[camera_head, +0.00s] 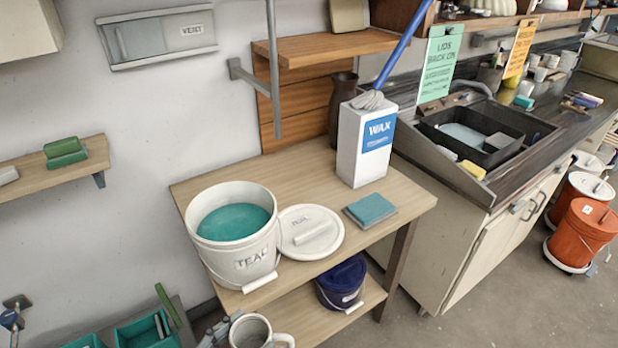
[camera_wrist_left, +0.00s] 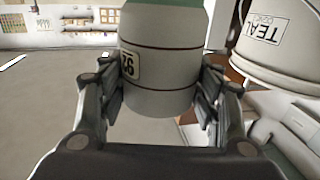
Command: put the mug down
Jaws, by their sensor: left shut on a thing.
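The mug (camera_head: 252,331) is pale and has a handle on its right. It shows at the bottom edge of the head view, in front of the wooden table, its lower part cut off. My left gripper (camera_head: 218,330) is at its left side. In the left wrist view the mug (camera_wrist_left: 158,75) is cream with a green band, dark lines and a number label. My left gripper's fingers (camera_wrist_left: 160,92) close on it from both sides. The mug's underside and whatever is beneath it are hidden. My right gripper is not in view.
On the wooden table (camera_head: 300,172) stand an open TEAL bucket (camera_head: 240,258), its lid (camera_head: 312,232), a teal sponge or block (camera_head: 370,210) and a WAX box (camera_head: 362,155). A blue bucket (camera_head: 340,283) is on the lower shelf. The table's front right and back left have some bare wood.

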